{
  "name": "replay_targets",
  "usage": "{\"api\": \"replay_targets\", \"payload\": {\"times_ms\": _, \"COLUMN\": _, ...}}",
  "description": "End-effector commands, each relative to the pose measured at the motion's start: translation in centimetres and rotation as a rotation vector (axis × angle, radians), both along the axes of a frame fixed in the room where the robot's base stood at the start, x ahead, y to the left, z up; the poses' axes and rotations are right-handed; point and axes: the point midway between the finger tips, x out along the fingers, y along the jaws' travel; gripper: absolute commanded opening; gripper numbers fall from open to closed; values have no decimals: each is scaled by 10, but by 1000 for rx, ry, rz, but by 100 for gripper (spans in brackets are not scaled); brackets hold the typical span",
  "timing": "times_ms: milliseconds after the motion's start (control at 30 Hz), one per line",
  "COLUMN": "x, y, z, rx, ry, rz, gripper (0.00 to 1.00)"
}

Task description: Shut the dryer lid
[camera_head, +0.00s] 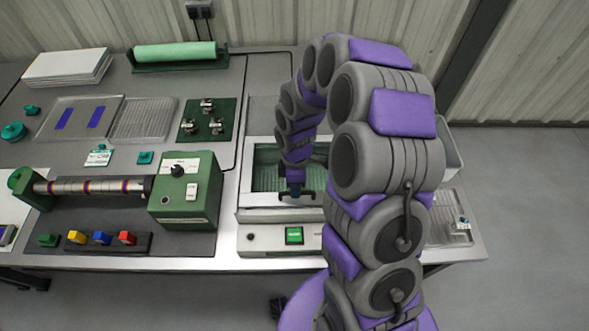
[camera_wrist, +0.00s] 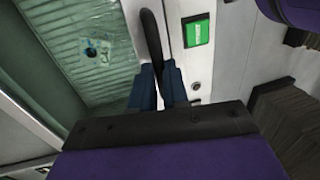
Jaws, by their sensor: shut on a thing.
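The dryer (camera_head: 247,232) is a pale box on the bench, with a green lit button on its front. Its top shows a pale frame around a greenish ribbed area, and my arm hides the right part. A dark handle (camera_wrist: 152,35) runs along the front edge of that area. My gripper (camera_head: 294,190) is at this handle, and in the wrist view my gripper (camera_wrist: 158,80) has its blue fingers on either side of the handle, shut on it. The ribbed area (camera_wrist: 70,25) shows a small card with a dark piece. I cannot tell how far the lid is shut.
A green machine with a roller (camera_head: 185,190) stands left of the dryer. Coloured blocks (camera_head: 102,238) sit in a rack in front of it. A grey tray (camera_head: 450,232) lies to the right, partly behind my arm. A corrugated wall closes off the back.

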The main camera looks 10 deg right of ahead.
Motion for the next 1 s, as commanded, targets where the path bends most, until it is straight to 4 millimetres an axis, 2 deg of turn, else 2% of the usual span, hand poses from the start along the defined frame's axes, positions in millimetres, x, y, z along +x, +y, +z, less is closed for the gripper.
{"api": "replay_targets", "payload": {"times_ms": 100, "x": -15, "y": 2, "z": 1, "rx": -1, "ry": 4, "rz": 2, "gripper": 0}}
{"api": "replay_targets", "payload": {"times_ms": 200, "x": -21, "y": 4, "z": 0, "rx": 0, "ry": 2, "rz": 1, "gripper": 0}}
{"api": "replay_targets", "payload": {"times_ms": 700, "x": -29, "y": 6, "z": 0, "rx": 1, "ry": 4, "rz": 0, "gripper": 0}}
{"api": "replay_targets", "payload": {"times_ms": 733, "x": -29, "y": 6, "z": 0, "rx": 1, "ry": 4, "rz": 0, "gripper": 16}}
{"api": "replay_targets", "payload": {"times_ms": 1000, "x": -27, "y": 6, "z": 0, "rx": 1, "ry": 3, "rz": 0, "gripper": 40}}
